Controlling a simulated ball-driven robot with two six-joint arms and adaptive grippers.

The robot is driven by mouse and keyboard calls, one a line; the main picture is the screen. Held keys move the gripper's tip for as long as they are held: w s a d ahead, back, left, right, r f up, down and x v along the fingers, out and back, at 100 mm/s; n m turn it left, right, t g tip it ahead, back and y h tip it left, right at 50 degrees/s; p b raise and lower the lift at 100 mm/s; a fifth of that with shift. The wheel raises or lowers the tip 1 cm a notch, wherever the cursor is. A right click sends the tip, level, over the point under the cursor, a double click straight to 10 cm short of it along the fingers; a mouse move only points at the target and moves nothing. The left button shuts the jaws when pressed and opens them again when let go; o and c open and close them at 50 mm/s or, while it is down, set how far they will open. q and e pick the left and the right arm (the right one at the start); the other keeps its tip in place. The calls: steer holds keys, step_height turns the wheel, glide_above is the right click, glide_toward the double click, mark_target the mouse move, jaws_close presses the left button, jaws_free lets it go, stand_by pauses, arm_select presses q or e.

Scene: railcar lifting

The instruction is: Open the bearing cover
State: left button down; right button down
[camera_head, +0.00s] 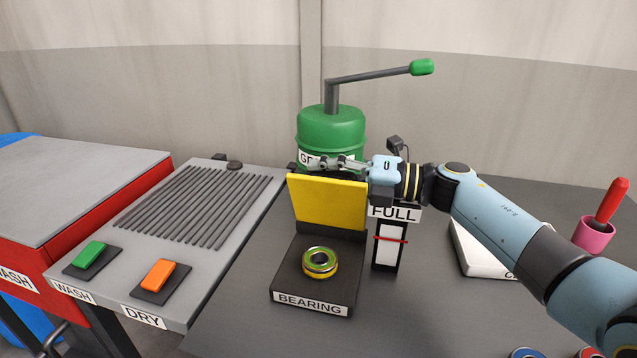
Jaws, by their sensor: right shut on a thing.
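The bearing cover (328,203) is a yellow plate standing raised at the back of the black bearing base (312,302), labelled BEARING. A gold and green bearing (320,262) lies on the base in front of it, uncovered. My right gripper (318,163) comes in from the right and lies along the cover's top edge. It is shut on the cover there; the exact contact is partly hidden. My left gripper is not in view.
A green grease drum (331,130) with a crank handle stands close behind my right gripper. A FULL gauge (388,247) stands right of the base. The wash and dry station (190,270) is at the left. A pink cup (592,234) with a red-handled tool is far right.

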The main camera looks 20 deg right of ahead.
steer(key=shift+w+d+f+m+b, duration=0.3)
steer(key=shift+w+d+m+b, duration=0.25)
steer(key=shift+w+m, duration=0.2)
steer(key=shift+w+d+f+m+b, duration=0.3)
steer(key=shift+w+d+m+b, duration=0.2)
steer(key=shift+w+m+b, duration=0.2)
steer(key=shift+w+d+f+m+b, duration=0.3)
steer(key=shift+w+d+m+b, duration=0.25)
steer(key=shift+w+m, duration=0.2)
steer(key=c, duration=1.4)
jaws_free()
steer(key=shift+w, duration=0.1)
steer(key=shift+o, duration=0.2)
steer(key=v, duration=1.2)
